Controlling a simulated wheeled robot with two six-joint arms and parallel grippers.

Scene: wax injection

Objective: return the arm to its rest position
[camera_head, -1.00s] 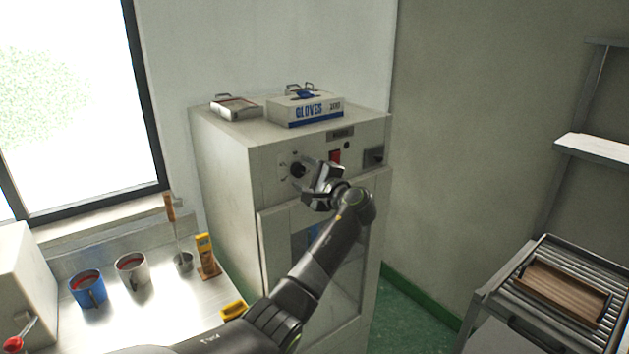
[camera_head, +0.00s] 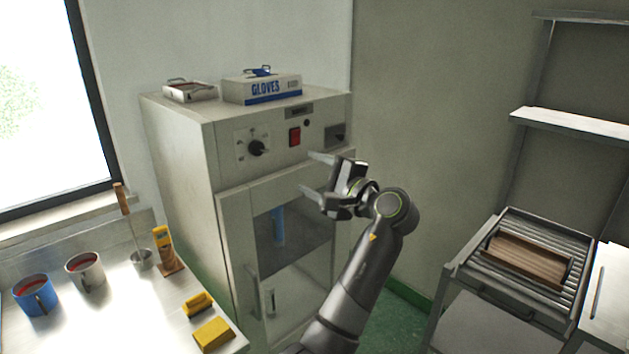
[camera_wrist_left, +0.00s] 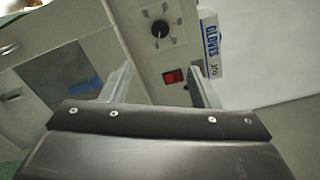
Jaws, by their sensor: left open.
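My left gripper (camera_head: 318,174) is open and empty in the head view. It hangs in the air in front of the upper right of the cabinet (camera_head: 180,150), apart from the control panel. Its two fingers point left toward the cabinet. In the left wrist view the open fingers (camera_wrist_left: 160,88) frame the panel, with the black dial (camera_wrist_left: 160,28) and red switch (camera_wrist_left: 172,76) beyond them. The dial (camera_head: 256,148) and the red switch (camera_head: 294,136) also show uncovered in the head view. My right gripper is not in view.
A gloves box (camera_head: 262,88) and a small tray (camera_head: 190,91) sit on the cabinet. Blue (camera_head: 36,296) and white (camera_head: 86,270) mugs and yellow blocks (camera_head: 213,334) stand on the left bench. A roller table (camera_head: 490,225) holding a wooden tray (camera_head: 526,262) is at right.

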